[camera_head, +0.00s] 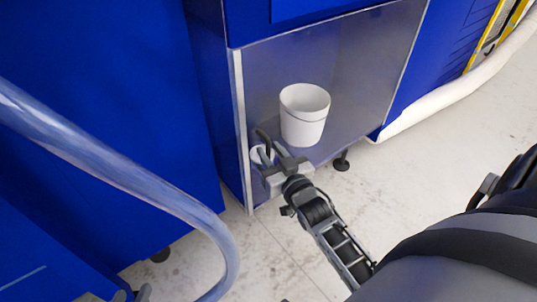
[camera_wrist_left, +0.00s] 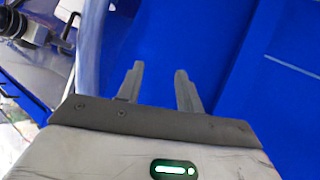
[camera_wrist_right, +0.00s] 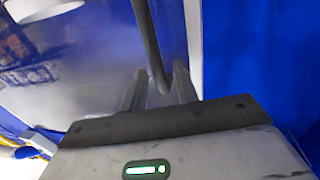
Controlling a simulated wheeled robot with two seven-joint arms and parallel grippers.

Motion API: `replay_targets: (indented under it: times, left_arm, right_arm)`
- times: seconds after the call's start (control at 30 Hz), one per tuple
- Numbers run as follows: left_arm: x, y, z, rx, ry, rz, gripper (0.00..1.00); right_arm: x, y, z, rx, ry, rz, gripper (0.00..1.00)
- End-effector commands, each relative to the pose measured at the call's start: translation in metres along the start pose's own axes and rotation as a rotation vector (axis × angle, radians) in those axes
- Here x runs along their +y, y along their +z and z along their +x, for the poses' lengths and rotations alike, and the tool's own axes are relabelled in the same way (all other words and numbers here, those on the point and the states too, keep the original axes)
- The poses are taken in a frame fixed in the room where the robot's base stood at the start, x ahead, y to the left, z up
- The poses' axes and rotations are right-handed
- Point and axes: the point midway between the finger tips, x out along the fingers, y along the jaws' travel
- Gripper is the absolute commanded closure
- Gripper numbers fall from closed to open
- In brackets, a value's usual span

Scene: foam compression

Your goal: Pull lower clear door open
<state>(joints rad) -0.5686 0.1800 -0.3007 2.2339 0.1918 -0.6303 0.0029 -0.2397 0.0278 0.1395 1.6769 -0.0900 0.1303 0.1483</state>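The lower clear door (camera_head: 345,75) is a see-through panel on the blue machine, with a pale frame edge on its left. It appears closed. Its dark bar handle (camera_wrist_right: 147,45) also shows in the head view (camera_head: 264,142) near the door's lower left. My right gripper (camera_head: 275,163) is at this handle. In the right wrist view, the handle's end lies between the fingers of this gripper (camera_wrist_right: 160,72), with small gaps beside it. My left gripper (camera_wrist_left: 160,68) is open and empty, facing a blue panel.
A thick bluish curved tube (camera_head: 150,175) crosses the left of the head view. Blue cabinets (camera_head: 110,80) stand to the left. A white hose (camera_head: 470,85) runs at the right. The pale floor (camera_head: 410,150) is open at right.

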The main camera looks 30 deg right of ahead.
Motion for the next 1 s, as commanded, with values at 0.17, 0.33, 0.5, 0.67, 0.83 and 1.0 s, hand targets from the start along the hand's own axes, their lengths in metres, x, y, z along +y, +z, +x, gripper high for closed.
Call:
replay_targets:
  times: [0.17,0.33,0.5,0.67,0.83,1.0]
  left_arm:
    - [0.003,-0.004,-0.001,0.041,0.010,0.003,0.64]
    - [0.003,-0.007,-0.004,0.050,0.013,0.012,0.64]
    - [0.003,-0.007,-0.004,0.049,0.013,0.012,0.64]
    - [0.003,-0.006,-0.003,0.048,0.013,0.012,0.64]
    - [0.003,-0.006,-0.004,0.045,0.013,0.012,0.64]
    - [0.004,-0.007,-0.005,0.030,0.011,0.010,0.64]
  right_arm:
    - [0.000,0.001,0.015,-0.001,0.000,0.000,0.70]
    - [0.000,0.000,0.017,-0.002,0.000,0.001,0.70]
    - [0.000,0.000,0.017,-0.002,0.000,0.001,0.76]
    - [0.000,0.000,0.017,-0.002,0.000,0.001,1.00]
    - [0.000,0.000,0.015,-0.002,-0.004,0.000,1.00]
    - [0.002,-0.001,0.001,-0.005,-0.034,-0.004,1.00]
